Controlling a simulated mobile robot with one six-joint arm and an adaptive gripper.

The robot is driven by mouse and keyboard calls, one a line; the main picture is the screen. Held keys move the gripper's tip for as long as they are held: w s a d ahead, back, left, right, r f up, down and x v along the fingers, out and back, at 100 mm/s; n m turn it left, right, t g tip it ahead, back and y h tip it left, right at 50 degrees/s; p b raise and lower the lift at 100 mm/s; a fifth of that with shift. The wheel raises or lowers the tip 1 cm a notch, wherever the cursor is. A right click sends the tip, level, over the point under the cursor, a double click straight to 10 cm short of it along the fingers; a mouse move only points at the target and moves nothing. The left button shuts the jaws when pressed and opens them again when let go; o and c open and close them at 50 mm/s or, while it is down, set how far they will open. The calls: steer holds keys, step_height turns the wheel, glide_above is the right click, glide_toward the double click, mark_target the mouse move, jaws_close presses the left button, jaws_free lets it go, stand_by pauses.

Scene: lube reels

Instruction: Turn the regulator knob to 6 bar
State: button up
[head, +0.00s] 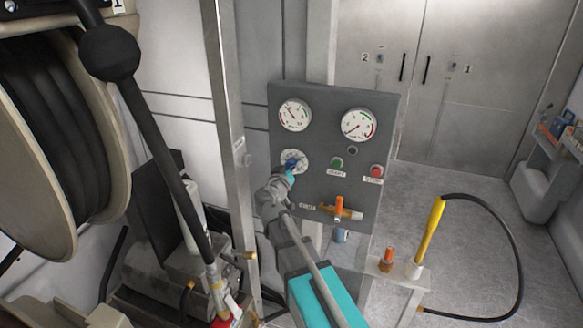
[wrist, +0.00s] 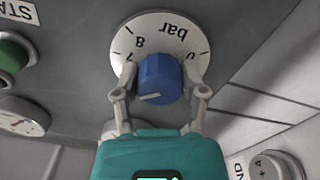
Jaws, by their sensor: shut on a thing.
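The blue regulator knob (wrist: 160,75) sits at the centre of a round white dial (wrist: 150,25) marked "bar", which appears upside down in the wrist view. A pale line shows on the knob's face; I cannot tell which pressure value it points to. An "8" is legible, but the gripper and knob hide part of the scale. My gripper (wrist: 160,92) is shut on the knob, one finger on each side. In the head view the knob (head: 291,162) is at the lower left of the grey panel (head: 315,190), with my gripper (head: 290,172) at it.
Two gauges (head: 295,114) (head: 360,124) are above the knob on the panel. A green button (head: 337,162) and a red button (head: 376,171) are to its right. An orange-handled valve (head: 340,207) is below. A metal post (head: 230,130) and hose reel (head: 50,130) stand left.

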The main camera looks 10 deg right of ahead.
stand_by(0.3)
steer(key=o, duration=1.1)
steer(key=shift+o, duration=0.2)
steer(key=shift+s, duration=0.1)
steer(key=v, duration=1.2)
